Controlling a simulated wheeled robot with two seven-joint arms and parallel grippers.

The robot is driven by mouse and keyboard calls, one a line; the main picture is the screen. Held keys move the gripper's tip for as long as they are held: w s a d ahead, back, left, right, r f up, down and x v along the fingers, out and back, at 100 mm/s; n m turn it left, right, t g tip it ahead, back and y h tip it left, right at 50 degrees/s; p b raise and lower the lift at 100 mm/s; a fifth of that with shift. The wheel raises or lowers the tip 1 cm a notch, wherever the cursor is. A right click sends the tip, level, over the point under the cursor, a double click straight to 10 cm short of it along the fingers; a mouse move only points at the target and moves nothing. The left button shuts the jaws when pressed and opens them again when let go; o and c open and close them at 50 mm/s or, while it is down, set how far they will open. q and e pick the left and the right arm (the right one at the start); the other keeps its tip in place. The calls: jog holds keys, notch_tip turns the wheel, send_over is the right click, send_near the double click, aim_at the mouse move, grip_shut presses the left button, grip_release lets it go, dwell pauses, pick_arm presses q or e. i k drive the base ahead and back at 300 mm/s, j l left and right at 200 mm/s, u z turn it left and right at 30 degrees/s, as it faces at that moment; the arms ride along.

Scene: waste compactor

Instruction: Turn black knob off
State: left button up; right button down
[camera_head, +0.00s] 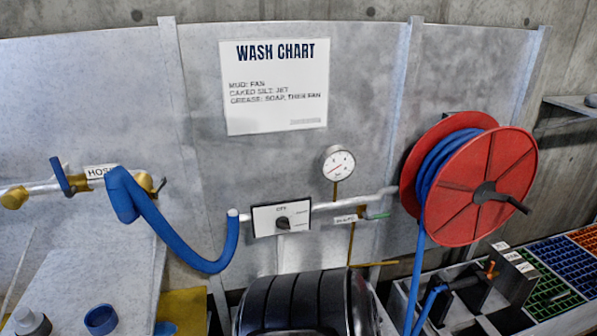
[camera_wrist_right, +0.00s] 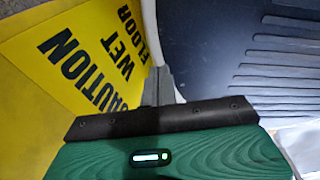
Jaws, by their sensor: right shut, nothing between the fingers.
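The black knob (camera_head: 283,222) sits on a white control panel (camera_head: 263,219) fixed to the pipe on the grey metal wall, in the head view. The panel's small lettering and the knob's exact setting are too small to read surely. My right gripper (camera_wrist_right: 158,86) shows in the right wrist view, its grey fingers shut and empty. It is beside a yellow wet floor sign (camera_wrist_right: 70,65) and a dark ribbed surface (camera_wrist_right: 250,50); the knob is not in that view. Neither gripper shows in the head view.
A gauge (camera_head: 338,165) and a red hose reel (camera_head: 478,185) are right of the panel. A blue hose (camera_head: 180,235) hangs left of it. A dark ribbed drum (camera_head: 300,303) stands below. A wash chart (camera_head: 275,85) hangs above.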

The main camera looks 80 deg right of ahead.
aim_at(282, 223)
jog(key=z, duration=2.85)
